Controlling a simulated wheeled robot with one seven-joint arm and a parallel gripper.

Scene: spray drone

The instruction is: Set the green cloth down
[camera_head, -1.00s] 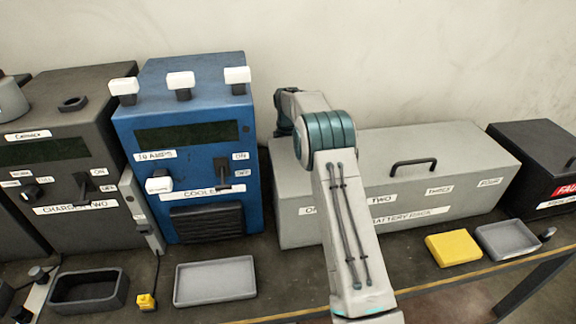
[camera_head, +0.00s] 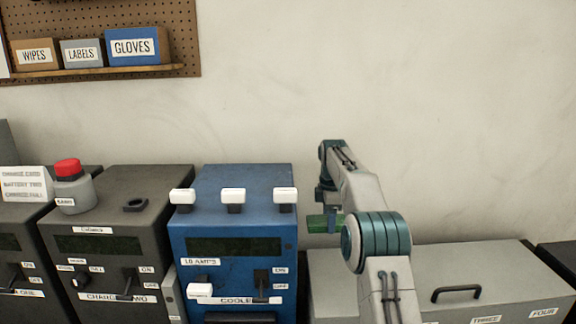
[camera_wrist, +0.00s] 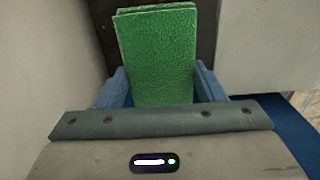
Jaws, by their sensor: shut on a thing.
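The green cloth (camera_wrist: 157,58) is a folded, textured block between the two blue fingers of my gripper (camera_wrist: 160,85) in the wrist view. In the head view a small part of the cloth (camera_head: 318,223) shows below my wrist, just right of the blue cooler box (camera_head: 220,190). My gripper is shut on the cloth and holds it near the wall, about level with the cooler's upper part. My arm hides part of the cloth and the gripper in the head view. What lies directly under the cloth is hard to tell.
The grey battery box (camera_head: 400,290) with a black handle (camera_head: 456,292) stands right of the cooler. The charger (camera_head: 120,215) and a red-capped bottle (camera_head: 73,190) are at the left. White knobs stand on the cooler's top. A pegboard shelf (camera_head: 100,72) hangs above.

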